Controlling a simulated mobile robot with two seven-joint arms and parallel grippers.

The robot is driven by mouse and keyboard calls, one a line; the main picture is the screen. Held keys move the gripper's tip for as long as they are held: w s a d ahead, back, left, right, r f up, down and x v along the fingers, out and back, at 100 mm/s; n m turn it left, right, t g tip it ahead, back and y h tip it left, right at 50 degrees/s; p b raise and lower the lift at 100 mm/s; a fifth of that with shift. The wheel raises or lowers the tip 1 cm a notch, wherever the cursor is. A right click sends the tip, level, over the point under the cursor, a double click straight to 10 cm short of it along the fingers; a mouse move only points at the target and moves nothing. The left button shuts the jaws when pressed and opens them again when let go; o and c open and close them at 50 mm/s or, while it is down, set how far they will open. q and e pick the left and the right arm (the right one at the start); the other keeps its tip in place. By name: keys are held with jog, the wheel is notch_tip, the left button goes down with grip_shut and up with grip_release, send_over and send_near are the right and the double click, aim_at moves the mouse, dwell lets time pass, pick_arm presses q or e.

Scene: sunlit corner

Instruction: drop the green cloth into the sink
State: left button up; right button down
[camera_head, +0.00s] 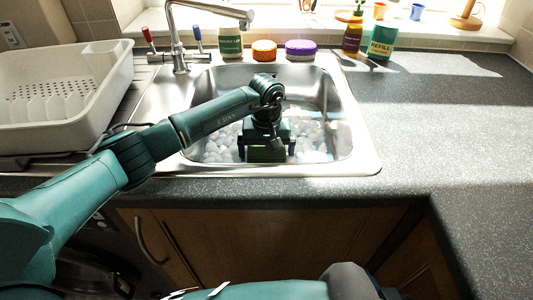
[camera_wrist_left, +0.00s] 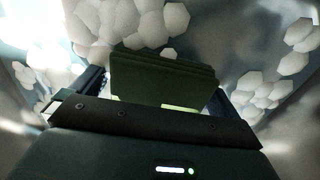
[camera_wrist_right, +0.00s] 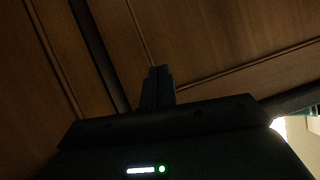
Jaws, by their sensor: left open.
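The green cloth (camera_head: 266,155), a folded dark green block, is down inside the steel sink (camera_head: 361,150). My left gripper (camera_head: 267,148) reaches into the sink from above, with its fingers on either side of the cloth. In the left wrist view the cloth (camera_wrist_left: 162,76) lies between the open fingers of the gripper (camera_wrist_left: 155,92). Whether it touches the sink bottom is hard to tell. My right gripper (camera_wrist_right: 158,88) is shut and empty in its wrist view, in front of brown wooden cupboard fronts.
White foam clumps (camera_head: 308,137) fill the basin around the cloth. A tap (camera_head: 178,45) stands behind the sink, and a white dish rack (camera_head: 75,95) at left. Tubs and bottles (camera_head: 381,41) line the back. The right worktop (camera_head: 440,120) is clear.

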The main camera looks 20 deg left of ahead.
aim_at(266, 148)
pick_arm(q)
jog(key=shift+r+p, duration=0.45)
jog(key=shift+p, duration=0.05)
notch_tip(266, 148, up, 11)
jog(key=shift+r, duration=0.7)
pick_arm(e)
jog(key=shift+s, duration=0.1)
jog(key=shift+s, duration=0.1)
